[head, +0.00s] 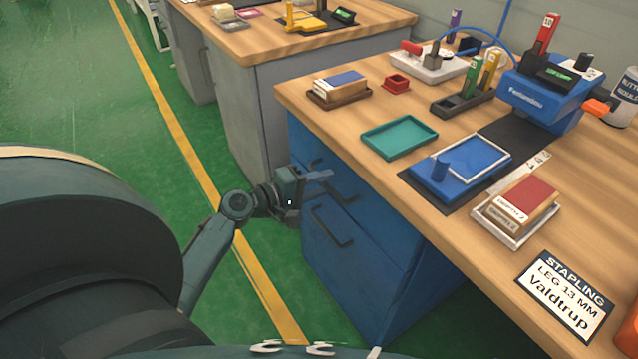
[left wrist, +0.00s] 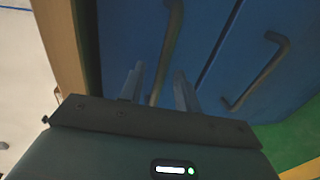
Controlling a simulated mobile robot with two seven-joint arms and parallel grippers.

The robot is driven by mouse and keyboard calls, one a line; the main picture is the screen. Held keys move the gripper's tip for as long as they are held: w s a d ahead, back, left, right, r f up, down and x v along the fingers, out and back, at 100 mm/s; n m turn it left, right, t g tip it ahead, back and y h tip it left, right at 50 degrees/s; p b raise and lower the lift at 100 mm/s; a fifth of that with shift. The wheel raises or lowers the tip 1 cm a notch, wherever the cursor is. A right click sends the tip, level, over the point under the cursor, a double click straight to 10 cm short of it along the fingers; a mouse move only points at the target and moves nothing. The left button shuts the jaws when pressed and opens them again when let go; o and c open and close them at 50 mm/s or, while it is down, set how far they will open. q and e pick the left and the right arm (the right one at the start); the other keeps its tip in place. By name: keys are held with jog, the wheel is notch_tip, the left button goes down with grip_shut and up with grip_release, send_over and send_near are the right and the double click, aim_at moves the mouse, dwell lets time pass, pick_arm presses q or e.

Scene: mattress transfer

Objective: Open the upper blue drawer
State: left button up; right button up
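The blue drawer cabinet (head: 365,245) stands under the workbench. The upper blue drawer (head: 375,212) looks closed, with a dark bar handle (head: 346,196) on its front. My left gripper (head: 322,176) is at the upper part of the cabinet front, close to that handle. In the left wrist view, the two fingers of my left gripper (left wrist: 159,88) are apart, and the upper handle (left wrist: 168,50) runs between them in the picture. Whether the fingers touch it cannot be told. The lower drawer's handle (left wrist: 258,72) lies to the right. My right gripper is not in view.
The workbench top (head: 460,200) overhangs the cabinet and carries a teal tray (head: 400,137), a blue stapling device (head: 545,95) and several small boxes. A grey cabinet (head: 245,110) stands just left of the blue one. Green floor with a yellow line (head: 180,130) is clear.

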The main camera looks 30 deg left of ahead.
pick_arm(q)
jog(key=shift+c, duration=0.5)
grip_shut()
